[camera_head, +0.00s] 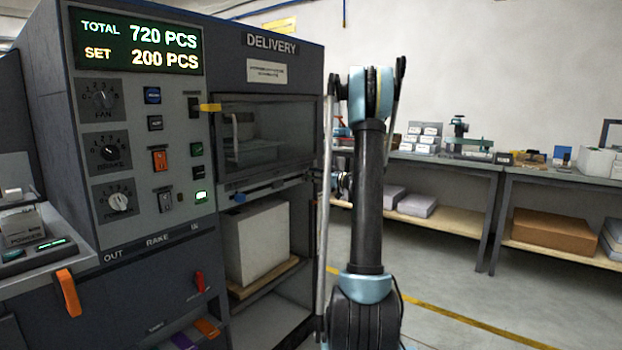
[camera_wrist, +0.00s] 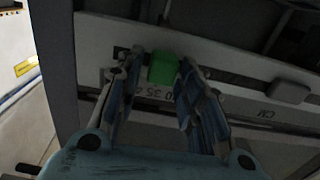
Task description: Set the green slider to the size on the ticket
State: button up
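In the wrist view a green slider block (camera_wrist: 163,69) sits on a pale rail with printed numbers, seen upside down. My gripper (camera_wrist: 161,72) is open, with one blue-padded finger on each side of the green block. A narrow gap seems to show on both sides, so the fingers look apart from it. The slider does not show in the head view, where my arm stands upright beside the delivery cabinet and hides the gripper's fingertips. I cannot identify a ticket or read a size from one.
A grey block (camera_wrist: 289,92) sits further right along the rail, near "CM". The machine's display (camera_head: 138,46) reads total 720, set 200 PCS. A white label (camera_head: 267,71) under "DELIVERY" is too small to read. Workbenches (camera_head: 497,163) stand behind at the right, with clear floor before them.

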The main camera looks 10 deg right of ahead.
grip_shut()
jog(key=shift+w+d, duration=0.95)
jog(key=shift+o, duration=2.4)
grip_release()
jog(key=shift+s, duration=0.1)
jog(key=v, duration=1.2)
